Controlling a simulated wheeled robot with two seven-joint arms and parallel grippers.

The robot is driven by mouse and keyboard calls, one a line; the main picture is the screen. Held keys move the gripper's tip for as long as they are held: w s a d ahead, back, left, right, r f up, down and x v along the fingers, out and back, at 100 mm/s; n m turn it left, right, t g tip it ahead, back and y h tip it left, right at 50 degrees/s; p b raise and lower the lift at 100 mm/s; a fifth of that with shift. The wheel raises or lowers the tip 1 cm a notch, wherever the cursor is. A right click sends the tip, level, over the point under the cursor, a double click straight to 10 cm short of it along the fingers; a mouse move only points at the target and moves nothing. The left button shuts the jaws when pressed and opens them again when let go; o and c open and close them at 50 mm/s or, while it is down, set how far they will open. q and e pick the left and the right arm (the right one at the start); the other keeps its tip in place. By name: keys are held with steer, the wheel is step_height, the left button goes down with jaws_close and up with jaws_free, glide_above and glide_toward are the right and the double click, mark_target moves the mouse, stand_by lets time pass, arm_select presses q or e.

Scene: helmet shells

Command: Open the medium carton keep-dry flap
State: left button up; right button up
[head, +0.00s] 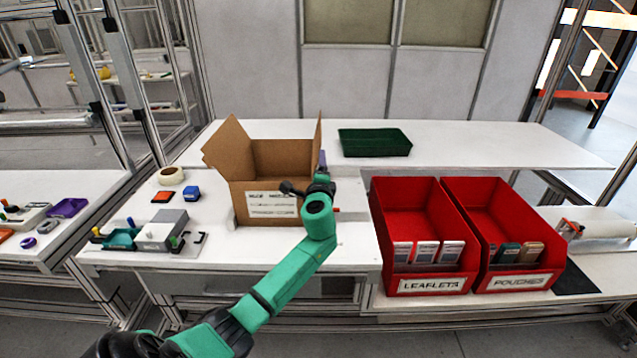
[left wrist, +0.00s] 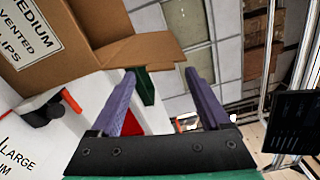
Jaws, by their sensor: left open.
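The brown carton (head: 268,160) stands on the white bench, its label partly hidden behind my arm. Its left flap (head: 228,143) leans outward and its right flap (head: 318,135) stands nearly upright. No keep-dry mark is legible. In the left wrist view, the carton (left wrist: 85,20) shows a label reading MEDIUM and VENTED, and a brown flap (left wrist: 145,52) reaches toward my fingers. My left gripper (head: 322,160) is at the carton's right side; its purple fingers (left wrist: 170,85) are open with nothing clearly held. Contact with the flap cannot be told. My right gripper is not in view.
A green tray (head: 375,143) lies behind and right of the carton. Red bins labelled LEAFLETS (head: 432,286) and POUCHES (head: 518,282) stand at the right. A tape roll (head: 171,175) and small tools lie left. Bench behind the bins is clear.

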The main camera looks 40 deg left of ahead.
arm_select(q)
steer(key=b+v, duration=0.1)
steer(key=v, duration=1.1)
steer(key=shift+s+d+b, duration=0.2)
steer(key=shift+s+b, duration=0.1)
steer(key=shift+b, duration=0.1)
